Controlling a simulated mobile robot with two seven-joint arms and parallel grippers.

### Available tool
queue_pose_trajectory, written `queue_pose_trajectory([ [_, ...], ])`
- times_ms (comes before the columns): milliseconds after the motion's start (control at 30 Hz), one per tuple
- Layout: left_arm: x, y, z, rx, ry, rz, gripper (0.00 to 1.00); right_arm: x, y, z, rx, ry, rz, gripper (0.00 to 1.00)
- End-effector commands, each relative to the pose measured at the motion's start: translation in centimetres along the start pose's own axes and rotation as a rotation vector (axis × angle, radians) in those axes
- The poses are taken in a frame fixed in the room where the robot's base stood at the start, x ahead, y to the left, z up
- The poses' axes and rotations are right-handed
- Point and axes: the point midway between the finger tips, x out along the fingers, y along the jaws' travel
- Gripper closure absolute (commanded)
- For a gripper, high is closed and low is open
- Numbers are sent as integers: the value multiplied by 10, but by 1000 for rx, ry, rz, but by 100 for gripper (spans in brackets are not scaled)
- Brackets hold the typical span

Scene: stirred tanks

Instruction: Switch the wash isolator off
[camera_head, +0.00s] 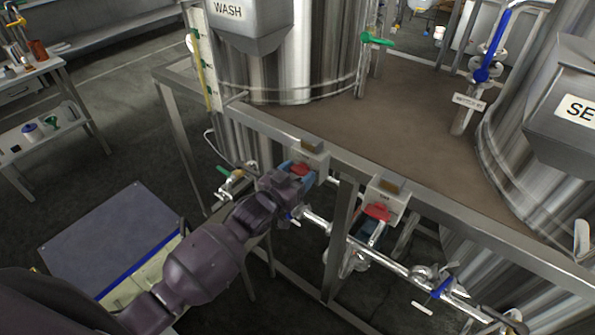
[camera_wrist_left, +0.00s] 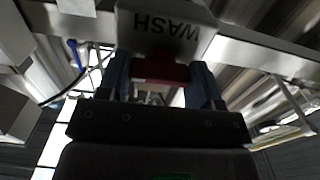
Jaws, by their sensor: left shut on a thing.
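The wash isolator (camera_head: 313,155) is a light grey box on the frame's front rail, below the tank marked WASH. Its red handle (camera_head: 301,168) shows just under the box. My left gripper (camera_head: 298,174) is at this handle, with the arm reaching in from the lower left. In the left wrist view the box (camera_wrist_left: 190,30) carries an upside-down WASH label. There the red handle (camera_wrist_left: 160,70) lies between the blue fingers of my left gripper (camera_wrist_left: 161,82), which is shut on it. The fingers hide the handle's ends. My right gripper is not in view.
A second isolator (camera_head: 388,190) with a red handle (camera_head: 377,211) sits to the right on the same rail (camera_head: 450,205). Pipes with valves (camera_head: 432,285) run below. A grey-topped cabinet (camera_head: 110,235) stands at lower left, and a side table (camera_head: 50,75) behind it.

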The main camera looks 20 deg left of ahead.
Motion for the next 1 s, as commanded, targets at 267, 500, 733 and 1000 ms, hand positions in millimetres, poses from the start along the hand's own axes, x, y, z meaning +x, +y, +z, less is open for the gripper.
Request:
queue_pose_trajectory([
  [267,0,0,-1,39,3,0,64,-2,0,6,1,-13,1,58],
  [500,0,0,-1,37,2,0,16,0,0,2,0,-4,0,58],
  [733,0,0,0,36,2,0,15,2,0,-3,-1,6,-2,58],
  [1000,-19,0,1,35,-1,-1,15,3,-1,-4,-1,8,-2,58],
])
